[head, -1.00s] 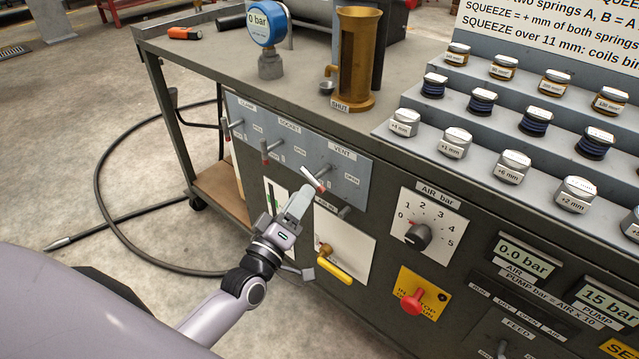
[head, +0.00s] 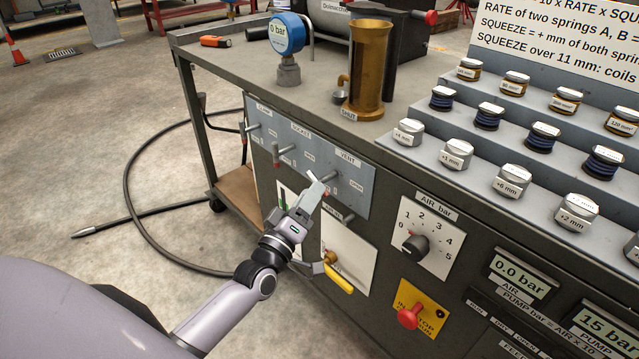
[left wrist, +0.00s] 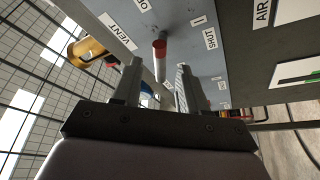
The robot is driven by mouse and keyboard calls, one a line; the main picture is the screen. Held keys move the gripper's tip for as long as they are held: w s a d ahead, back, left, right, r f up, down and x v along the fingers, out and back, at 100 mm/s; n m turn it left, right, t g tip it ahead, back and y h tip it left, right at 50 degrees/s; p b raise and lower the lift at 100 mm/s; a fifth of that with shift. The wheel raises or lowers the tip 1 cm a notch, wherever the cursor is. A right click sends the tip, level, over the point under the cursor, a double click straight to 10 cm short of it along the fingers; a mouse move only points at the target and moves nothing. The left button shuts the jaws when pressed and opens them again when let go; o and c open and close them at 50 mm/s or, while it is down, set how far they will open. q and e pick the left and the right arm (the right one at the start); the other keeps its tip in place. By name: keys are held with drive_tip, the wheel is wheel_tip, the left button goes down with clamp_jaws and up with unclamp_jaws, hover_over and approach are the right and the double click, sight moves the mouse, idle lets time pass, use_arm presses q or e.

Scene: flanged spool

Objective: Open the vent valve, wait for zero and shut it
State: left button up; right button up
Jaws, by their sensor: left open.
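The vent valve lever (head: 326,192) has a red tip and sits under the VENT label on the grey-blue valve panel (head: 352,200). My left gripper (head: 314,186) is at this lever, with its fingers pointing up at the panel. In the left wrist view the lever (left wrist: 159,50) stands between the two open fingers (left wrist: 158,80), with a gap visible on each side. SHUT and VENT labels lie on either side of it. The blue gauge (head: 287,34) on the bench top reads 0 bar. My right gripper is not in view.
Socket (head: 279,158) and clamp (head: 244,130) levers are to the left on the same panel. A yellow-handled valve (head: 338,278) is below my left gripper. The air dial (head: 415,246), red stop button (head: 410,317) and displays are to the right. A hose (head: 128,200) lies on the floor.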

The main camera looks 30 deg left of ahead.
sight(326, 179)
use_arm(q)
drive_tip(key=shift+x, duration=2.15)
clamp_jaws()
